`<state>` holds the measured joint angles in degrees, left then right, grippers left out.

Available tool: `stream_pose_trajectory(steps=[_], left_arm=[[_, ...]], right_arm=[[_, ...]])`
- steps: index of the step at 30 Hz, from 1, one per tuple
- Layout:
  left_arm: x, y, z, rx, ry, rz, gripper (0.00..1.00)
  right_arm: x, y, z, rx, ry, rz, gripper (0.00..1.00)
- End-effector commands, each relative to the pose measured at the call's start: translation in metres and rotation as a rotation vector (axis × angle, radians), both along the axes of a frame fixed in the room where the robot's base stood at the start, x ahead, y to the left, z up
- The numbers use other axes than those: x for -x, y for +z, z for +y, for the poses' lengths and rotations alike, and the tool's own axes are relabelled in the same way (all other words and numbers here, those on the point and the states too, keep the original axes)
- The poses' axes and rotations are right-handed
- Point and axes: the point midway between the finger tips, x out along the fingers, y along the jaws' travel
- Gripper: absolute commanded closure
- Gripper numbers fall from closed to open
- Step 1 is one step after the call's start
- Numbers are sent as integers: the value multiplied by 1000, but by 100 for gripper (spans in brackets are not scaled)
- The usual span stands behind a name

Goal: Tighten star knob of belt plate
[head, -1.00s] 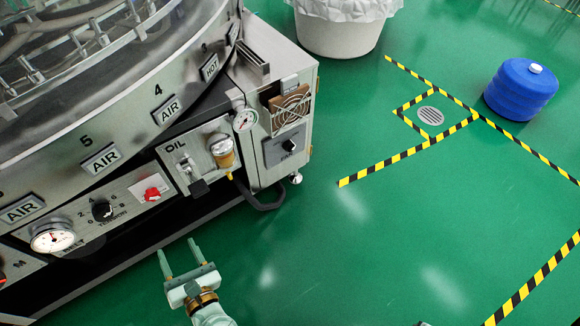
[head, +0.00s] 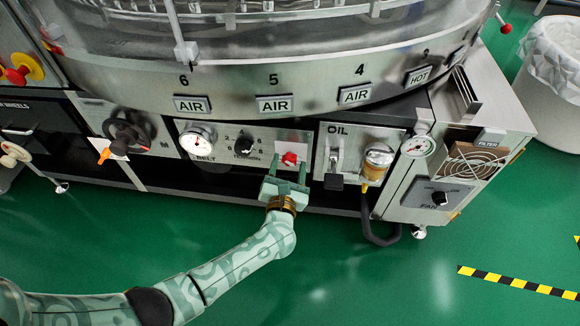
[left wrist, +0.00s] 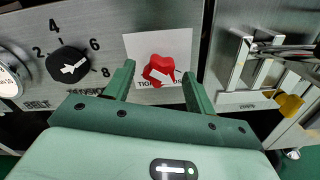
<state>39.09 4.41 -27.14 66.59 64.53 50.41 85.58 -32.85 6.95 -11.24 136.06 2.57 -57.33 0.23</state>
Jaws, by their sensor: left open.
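The belt plate (head: 225,155) is a metal panel with a pressure gauge (head: 197,139), a black tension dial (head: 243,143) and a red star knob (head: 289,158). In the left wrist view the red knob (left wrist: 158,70) sits on a white label with partly hidden lettering and carries a white pointer. My left gripper (head: 290,170) is open in front of the red knob. In the left wrist view its two fingers (left wrist: 158,84) stand either side of the knob, with gaps on both sides; I cannot tell whether the tips reach its depth. My right gripper is out of view.
The oil panel (head: 330,135) with a lever and amber cup (head: 376,162) is right of the knob. The fan box (head: 436,196) is further right. Green floor (head: 320,280) is clear in front.

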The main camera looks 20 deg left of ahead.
Motion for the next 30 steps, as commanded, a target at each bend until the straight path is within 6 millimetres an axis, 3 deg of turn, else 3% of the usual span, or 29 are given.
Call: stream_pose_trajectory(steps=[7, 12, 22, 30], left_arm=[[-1, 1, 0, 0, 0, -1, 45], [-1, 1, 0, -1, 0, -1, 90], [0, 1, 0, -28, 0, 8, 89], [0, 2, 0, -169, 0, 47, 89]], right_arm=[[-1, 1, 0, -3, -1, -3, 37], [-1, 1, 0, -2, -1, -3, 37], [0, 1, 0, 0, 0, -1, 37], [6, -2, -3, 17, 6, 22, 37]])
